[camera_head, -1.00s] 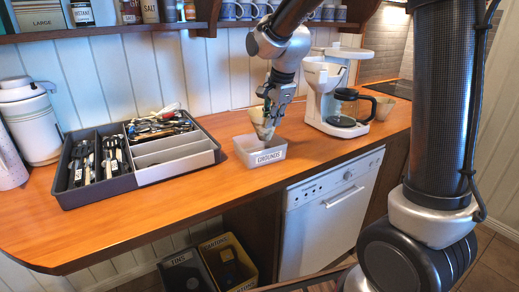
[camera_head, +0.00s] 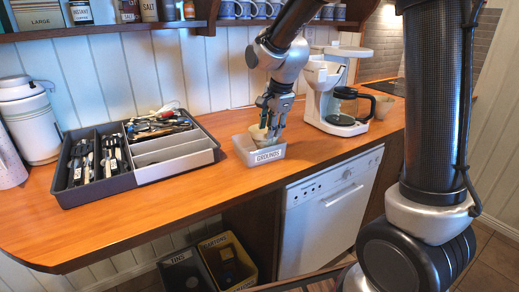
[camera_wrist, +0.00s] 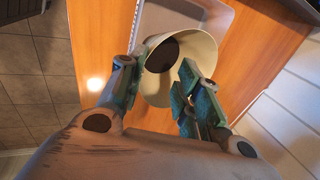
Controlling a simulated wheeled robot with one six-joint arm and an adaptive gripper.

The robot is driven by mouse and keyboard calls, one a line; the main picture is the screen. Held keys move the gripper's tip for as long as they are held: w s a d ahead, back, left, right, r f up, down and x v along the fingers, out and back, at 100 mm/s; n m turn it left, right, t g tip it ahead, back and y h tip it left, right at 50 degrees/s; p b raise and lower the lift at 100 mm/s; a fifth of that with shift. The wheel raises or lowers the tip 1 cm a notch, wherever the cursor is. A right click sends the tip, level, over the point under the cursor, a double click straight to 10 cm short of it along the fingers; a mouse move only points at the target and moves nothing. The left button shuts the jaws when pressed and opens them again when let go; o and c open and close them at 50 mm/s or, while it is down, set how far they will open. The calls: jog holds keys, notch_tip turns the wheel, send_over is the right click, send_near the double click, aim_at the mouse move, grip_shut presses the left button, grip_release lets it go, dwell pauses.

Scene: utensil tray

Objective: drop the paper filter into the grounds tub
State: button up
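The grounds tub (camera_head: 268,156) is a grey open box with a "GROUNDS" label, standing on the wooden counter left of the coffee maker. The cream paper filter (camera_head: 258,133) is in the tub's opening, its upper part above the rim. In the wrist view the filter (camera_wrist: 207,55) shows its open mouth with something dark inside, and a grey tub wall (camera_wrist: 215,14) behind it. My gripper (camera_head: 269,127) is right over the tub, with its fingers spread. In the wrist view my gripper (camera_wrist: 155,82) has a finger on each side of the filter; whether they touch it is unclear.
A white coffee maker (camera_head: 323,92) with a glass carafe stands close on the right. A utensil tray (camera_head: 100,192) with cutlery is on the left. Bins (camera_head: 187,271) are below the counter. The counter front (camera_head: 150,220) is clear.

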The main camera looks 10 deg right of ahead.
jog(key=v, duration=1.2)
jog(key=s+d+f+n, duration=0.1)
jog(key=s+d+n, duration=0.3)
jog(key=s, duration=0.4)
jog(key=s+d+f+n, duration=0.1)
jog(key=s+d+n, duration=0.3)
jog(key=s, duration=0.5)
jog(key=s+d+f+n+h, duration=0.1)
jog(key=s+d+n, duration=0.3)
jog(key=s+n, duration=0.3)
jog(key=shift+s+d+t, duration=0.4)
jog(key=shift+s, duration=0.7)
